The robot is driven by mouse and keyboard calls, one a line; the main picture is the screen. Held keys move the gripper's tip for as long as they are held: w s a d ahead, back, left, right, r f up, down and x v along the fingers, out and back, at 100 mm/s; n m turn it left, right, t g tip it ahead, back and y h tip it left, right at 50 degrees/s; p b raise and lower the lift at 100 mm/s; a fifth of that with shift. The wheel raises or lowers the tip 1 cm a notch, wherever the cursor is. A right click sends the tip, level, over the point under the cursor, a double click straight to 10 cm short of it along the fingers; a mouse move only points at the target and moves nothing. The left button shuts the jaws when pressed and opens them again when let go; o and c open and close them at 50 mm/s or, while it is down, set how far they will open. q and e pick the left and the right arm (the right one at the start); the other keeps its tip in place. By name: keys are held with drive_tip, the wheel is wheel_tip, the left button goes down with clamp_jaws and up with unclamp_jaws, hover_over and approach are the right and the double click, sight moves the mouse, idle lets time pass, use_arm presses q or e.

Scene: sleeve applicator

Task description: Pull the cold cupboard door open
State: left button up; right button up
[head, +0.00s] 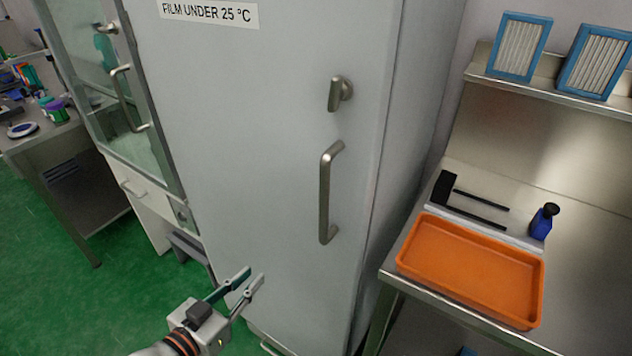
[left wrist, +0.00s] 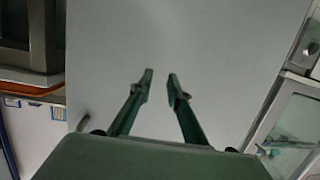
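The cold cupboard door (head: 250,130) is a tall light-grey panel with a label (head: 208,12) reading "FILM UNDER 25 °C"; it looks closed. Its vertical metal bar handle (head: 326,195) is on the right side, with a small turn latch (head: 338,93) above it. My left gripper (head: 256,276) is in front of the lower door, left of and below the handle, apart from it. Its fingers are spread and empty. In the left wrist view the open fingers (left wrist: 161,75) face the plain door panel (left wrist: 190,40). My right gripper is not in view.
A steel bench (head: 590,255) with an orange tray (head: 470,268), a blue bottle (head: 543,221) and black tools stands right of the cupboard. A glass-fronted cabinet (head: 115,90) stands to the left. Green floor (head: 60,270) is open at the lower left.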

sight(320, 179)
use_arm(q)
drive_tip(key=w+d+r+m+g+h, duration=0.1)
drive_tip(key=d+r+m+h, duration=0.15)
drive_tip(key=r, duration=0.75)
drive_tip(key=d+r+m+g+h, duration=0.15)
drive_tip(key=d+r+h, duration=0.25)
drive_tip(key=r, duration=0.5)
drive_tip(key=s+d+r+m+g, duration=0.1)
drive_tip(key=s+r, duration=0.1)
drive_tip(key=r, duration=0.1)
drive_tip(key=s+d+r+m+g+h, duration=0.1)
drive_tip(key=s+r+g, duration=0.1)
drive_tip(key=r, duration=0.2)
drive_tip(key=s+d+r+m+g+h, duration=0.1)
drive_tip(key=r+m, duration=0.1)
drive_tip(key=r, duration=0.1)
drive_tip(key=shift+s+d+r+g+h, duration=0.1)
drive_tip(key=shift+s+r+g+h, duration=0.15)
drive_tip(key=shift+s+r+g, duration=0.15)
drive_tip(key=p+x, duration=0.1)
drive_tip(key=x, duration=0.5)
drive_tip(key=shift+w+d+f, duration=0.15)
drive_tip(key=shift+w+d, duration=0.05)
clamp_jaws()
